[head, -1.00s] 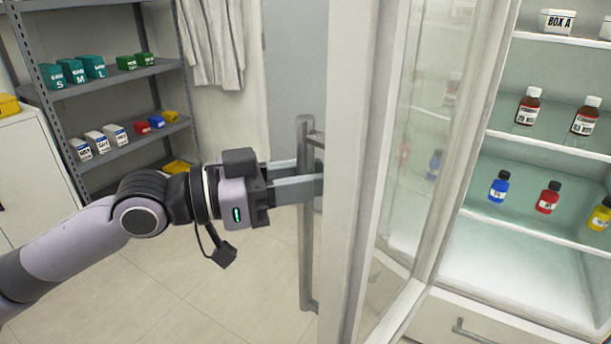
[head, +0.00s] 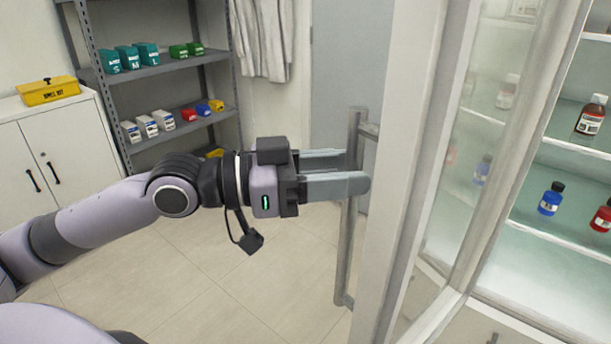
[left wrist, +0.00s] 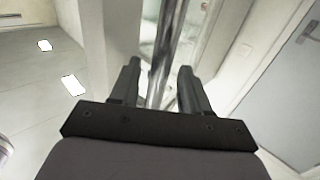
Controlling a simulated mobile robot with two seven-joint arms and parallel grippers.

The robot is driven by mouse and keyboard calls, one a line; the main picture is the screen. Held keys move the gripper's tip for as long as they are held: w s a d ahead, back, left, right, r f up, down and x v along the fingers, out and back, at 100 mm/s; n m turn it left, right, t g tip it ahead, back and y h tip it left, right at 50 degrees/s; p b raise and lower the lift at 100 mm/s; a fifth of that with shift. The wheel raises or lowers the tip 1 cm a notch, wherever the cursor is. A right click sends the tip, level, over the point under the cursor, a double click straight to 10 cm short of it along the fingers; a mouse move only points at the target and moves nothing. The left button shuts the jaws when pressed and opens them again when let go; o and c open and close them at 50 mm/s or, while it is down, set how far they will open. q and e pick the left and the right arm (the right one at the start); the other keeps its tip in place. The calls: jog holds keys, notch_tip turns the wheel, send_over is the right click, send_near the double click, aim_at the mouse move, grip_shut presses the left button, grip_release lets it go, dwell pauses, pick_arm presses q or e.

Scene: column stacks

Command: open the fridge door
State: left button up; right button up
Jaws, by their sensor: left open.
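The fridge door (head: 405,170) stands open, swung out from the fridge, with its glass pane (head: 462,180) seen at a slant. Its upright metal bar handle (head: 345,245) is on the near left face of the door. My left gripper (head: 355,168) is open, with its two fingers on either side of the handle. In the left wrist view the handle (left wrist: 165,45) runs between the open fingers (left wrist: 158,85); I cannot tell whether either finger touches it. My right gripper is not in view.
The fridge's shelves (head: 575,150) hold a brown bottle (head: 591,118), a blue bottle (head: 551,199) and a red one (head: 602,217). A grey rack (head: 172,62) and a white cabinet (head: 65,150) stand at the back left. The tiled floor (head: 190,270) is clear.

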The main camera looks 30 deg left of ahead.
pick_arm(q)
jog(key=shift+b+v, duration=2.6)
jog(key=shift+b, duration=0.45)
